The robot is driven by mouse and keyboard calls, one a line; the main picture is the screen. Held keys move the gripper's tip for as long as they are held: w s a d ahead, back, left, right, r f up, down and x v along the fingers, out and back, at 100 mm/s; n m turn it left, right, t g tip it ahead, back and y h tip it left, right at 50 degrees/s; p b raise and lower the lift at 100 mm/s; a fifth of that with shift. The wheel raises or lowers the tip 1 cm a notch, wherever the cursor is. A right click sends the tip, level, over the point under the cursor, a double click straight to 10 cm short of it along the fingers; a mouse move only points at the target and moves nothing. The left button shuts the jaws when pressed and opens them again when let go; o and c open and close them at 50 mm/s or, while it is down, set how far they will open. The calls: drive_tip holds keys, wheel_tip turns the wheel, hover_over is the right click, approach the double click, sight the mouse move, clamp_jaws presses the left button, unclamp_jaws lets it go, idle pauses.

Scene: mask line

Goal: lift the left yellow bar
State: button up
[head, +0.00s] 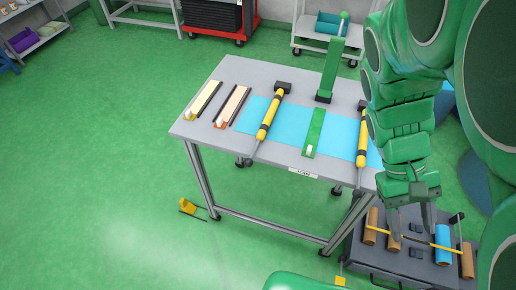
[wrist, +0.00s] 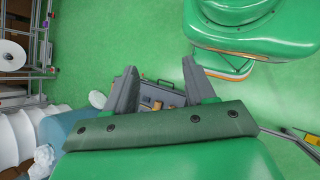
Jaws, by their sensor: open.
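My gripper (head: 413,230) hangs open and empty at the right in the head view, fingers pointing down over a dark low cart (head: 385,266). In the wrist view its two spread fingers (wrist: 160,70) have the cart (wrist: 150,91) between and beyond them. On the cart, a thin yellow bar (head: 377,230) lies at the left, by a brown roll. Another yellow bar (head: 446,248) lies at the right, near a blue roll (head: 443,244). The fingers appear above the space between these bars; contact cannot be told. The bars are too small to make out in the wrist view.
A grey table (head: 210,130) stands left of my gripper. Green floor (head: 90,180) is open at left; a small yellow object (head: 188,206) lies there.

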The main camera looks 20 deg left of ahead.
drive_tip(key=w+a+f+n+t+h, duration=0.3)
drive_tip(key=w+a+t+h, duration=0.1)
drive_tip(key=w+a, duration=0.45)
drive_tip(key=w+a+f+n+t+h, duration=0.2)
drive_tip(key=w+a+n+t+h, duration=0.15)
drive_tip(key=w+a, duration=0.5)
drive_tip(key=s+a+f+n+t+y, duration=0.15)
drive_tip(key=a+f+t, duration=0.25)
drive_tip(key=a, duration=0.4)
drive_tip(key=s+a+f+n+t+y, duration=0.1)
drive_tip(key=s+a+f+n+t, duration=0.2)
drive_tip(key=a+f, duration=0.35)
drive_tip(key=s+a+f+n+t+y, duration=0.1)
drive_tip(key=s+a+f+n+t, duration=0.2)
drive_tip(key=a, duration=0.7)
drive_tip(key=x, duration=0.8)
drive_tip(key=shift+w+r+m, duration=0.3)
drive_tip(key=shift+w+r, duration=0.05)
drive_tip(key=shift+w, duration=0.05)
drive_tip(key=shift+t, duration=0.25)
drive_tip(key=shift+c, duration=0.2)
drive_tip(key=shift+a+f+y, duration=0.1)
drive_tip(key=shift+y, duration=0.2)
clamp_jaws()
